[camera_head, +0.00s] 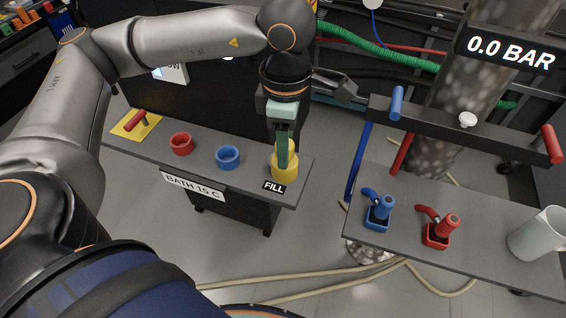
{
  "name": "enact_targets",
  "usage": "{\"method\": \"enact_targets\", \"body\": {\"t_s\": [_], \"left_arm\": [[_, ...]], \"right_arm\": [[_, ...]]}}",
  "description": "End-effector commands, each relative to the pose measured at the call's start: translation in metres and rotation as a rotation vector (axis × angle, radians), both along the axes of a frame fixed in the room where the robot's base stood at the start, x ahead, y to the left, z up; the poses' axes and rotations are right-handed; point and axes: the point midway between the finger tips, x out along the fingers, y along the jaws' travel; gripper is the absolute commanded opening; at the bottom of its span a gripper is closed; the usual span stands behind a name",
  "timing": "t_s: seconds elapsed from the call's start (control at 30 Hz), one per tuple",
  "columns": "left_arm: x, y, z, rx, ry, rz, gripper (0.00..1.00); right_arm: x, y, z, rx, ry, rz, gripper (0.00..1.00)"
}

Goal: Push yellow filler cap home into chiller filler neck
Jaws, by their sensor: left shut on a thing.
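The yellow filler cap (285,166) is at the right end of the chiller's grey top, just behind the FILL label (274,187). My left gripper (282,160) points down from above and is shut on the cap. The filler neck is hidden beneath the cap and fingers, so I cannot tell how deep the cap sits. The cap looks upright. My right gripper is not in view.
The chiller top (255,178) also bears a blue ring port (228,157), a red ring port (181,144) and a red-handled valve on a yellow plate (136,123). At right, a grey shelf (405,225) holds blue and red valves and a white jug (538,234).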

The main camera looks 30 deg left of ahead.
Motion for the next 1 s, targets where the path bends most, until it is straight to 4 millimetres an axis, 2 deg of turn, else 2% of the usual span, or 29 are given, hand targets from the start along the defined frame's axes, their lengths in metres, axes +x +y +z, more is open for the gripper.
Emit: {"method": "enact_targets", "body": {"t_s": [0.8,1.0], "left_arm": [[-0.015,0.050,-0.033,0.003,0.000,1.987,0.00],[-0.019,0.063,-0.039,0.003,0.000,2.416,0.00]], "right_arm": [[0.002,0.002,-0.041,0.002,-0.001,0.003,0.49],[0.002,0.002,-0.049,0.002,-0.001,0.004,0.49]]}}
